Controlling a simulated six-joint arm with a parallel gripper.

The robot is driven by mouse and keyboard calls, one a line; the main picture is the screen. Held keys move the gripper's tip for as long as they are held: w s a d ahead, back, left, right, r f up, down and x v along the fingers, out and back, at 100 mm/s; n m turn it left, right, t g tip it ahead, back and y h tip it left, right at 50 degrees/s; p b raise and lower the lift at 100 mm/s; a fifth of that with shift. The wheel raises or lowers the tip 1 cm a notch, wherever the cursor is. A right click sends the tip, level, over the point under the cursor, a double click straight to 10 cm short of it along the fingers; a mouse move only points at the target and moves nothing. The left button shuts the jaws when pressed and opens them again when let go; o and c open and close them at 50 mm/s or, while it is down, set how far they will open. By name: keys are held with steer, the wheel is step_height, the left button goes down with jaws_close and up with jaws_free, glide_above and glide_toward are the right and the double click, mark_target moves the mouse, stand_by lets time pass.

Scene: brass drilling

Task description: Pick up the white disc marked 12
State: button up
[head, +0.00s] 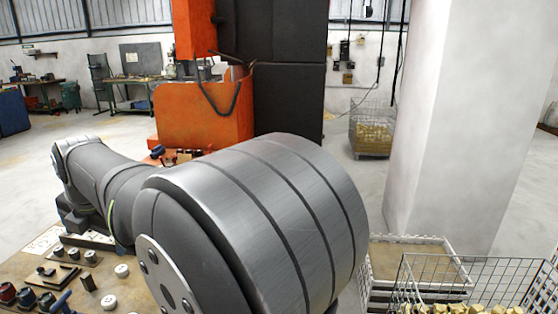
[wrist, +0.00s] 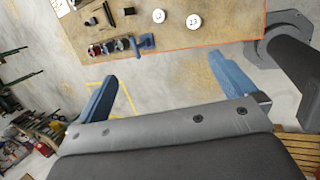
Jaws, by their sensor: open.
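Two white discs lie on the brown worktop in the wrist view. The right disc (wrist: 193,20) has a number that looks like 23 or 13.
The worktop (wrist: 225,25) has a red-edged border and holds dark knobs (wrist: 103,48), a blue clamp-like part (wrist: 143,44) and small black pieces. In the head view, a wire basket of brass pieces (head: 470,270) and a pale crate (head: 410,250) stand right of my arm.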

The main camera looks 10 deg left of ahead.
steer(key=shift+c, duration=0.4)
steer(key=c, duration=0.8)
steer(key=m+g+h, duration=0.2)
steer(key=m+h, duration=0.2)
steer(key=m, duration=1.4)
glide_above(108, 300)
step_height(108, 300, down, 12)
steer(key=f, duration=1.2)
steer(key=shift+a, duration=0.2)
steer(key=shift+d+f, duration=0.15)
steer(key=shift+f, duration=1.2)
steer(key=shift+d+f, duration=0.1)
steer(key=shift+f, duration=1.2)
